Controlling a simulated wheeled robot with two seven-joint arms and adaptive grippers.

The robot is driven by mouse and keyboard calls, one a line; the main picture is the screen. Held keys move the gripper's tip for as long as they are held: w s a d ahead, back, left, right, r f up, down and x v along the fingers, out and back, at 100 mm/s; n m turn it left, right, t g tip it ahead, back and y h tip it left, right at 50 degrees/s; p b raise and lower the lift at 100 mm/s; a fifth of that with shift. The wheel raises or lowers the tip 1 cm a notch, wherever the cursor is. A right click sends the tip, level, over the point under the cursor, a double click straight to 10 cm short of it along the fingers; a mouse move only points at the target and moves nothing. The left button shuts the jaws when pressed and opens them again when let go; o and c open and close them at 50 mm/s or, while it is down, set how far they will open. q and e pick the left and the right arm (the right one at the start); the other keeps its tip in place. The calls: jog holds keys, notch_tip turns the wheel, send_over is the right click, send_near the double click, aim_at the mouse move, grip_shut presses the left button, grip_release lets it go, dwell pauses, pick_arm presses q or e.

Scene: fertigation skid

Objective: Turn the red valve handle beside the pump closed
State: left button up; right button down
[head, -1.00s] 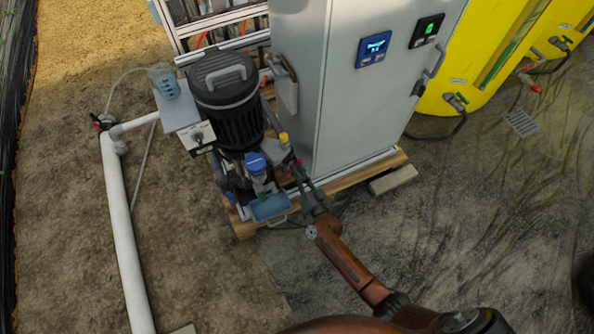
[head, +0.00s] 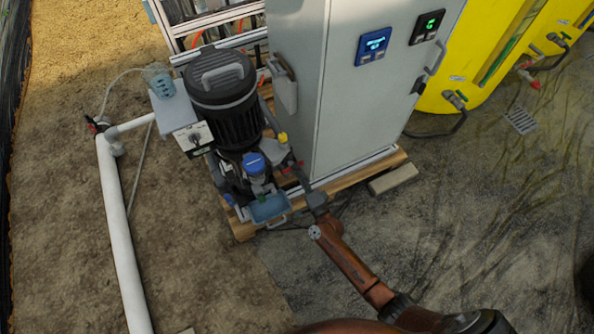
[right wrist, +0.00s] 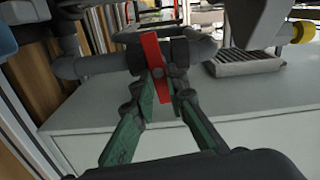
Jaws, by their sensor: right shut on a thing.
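The red valve handle (right wrist: 151,62) stands upright in the right wrist view, crosswise to the grey pipe (right wrist: 88,66) behind it. My right gripper (right wrist: 162,82) has its green-padded fingers shut on the handle's lower part. In the head view my right gripper (head: 300,177) reaches in from the lower right to the fittings beside the black pump (head: 226,105); the handle is mostly hidden there. My left gripper is not in view.
A grey control cabinet (head: 345,90) stands close to the right of the gripper. A blue-capped unit (head: 255,164) and a blue tray (head: 269,208) are just left. A white pipe (head: 121,230) runs along the left; a yellow tank (head: 475,60) stands at the back right.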

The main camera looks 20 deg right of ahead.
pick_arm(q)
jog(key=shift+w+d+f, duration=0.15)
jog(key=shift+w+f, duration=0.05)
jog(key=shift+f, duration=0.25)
pick_arm(e)
jog(key=shift+s+f+m, duration=0.1)
jog(key=shift+f+m, duration=0.05)
jog(key=shift+m, duration=0.65)
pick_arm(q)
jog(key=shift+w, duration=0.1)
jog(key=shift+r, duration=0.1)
pick_arm(e)
jog(key=c, duration=1.9)
grip_release()
jog(key=shift+c, duration=0.2)
jog(key=s, duration=1.2)
jog(key=shift+d, duration=0.2)
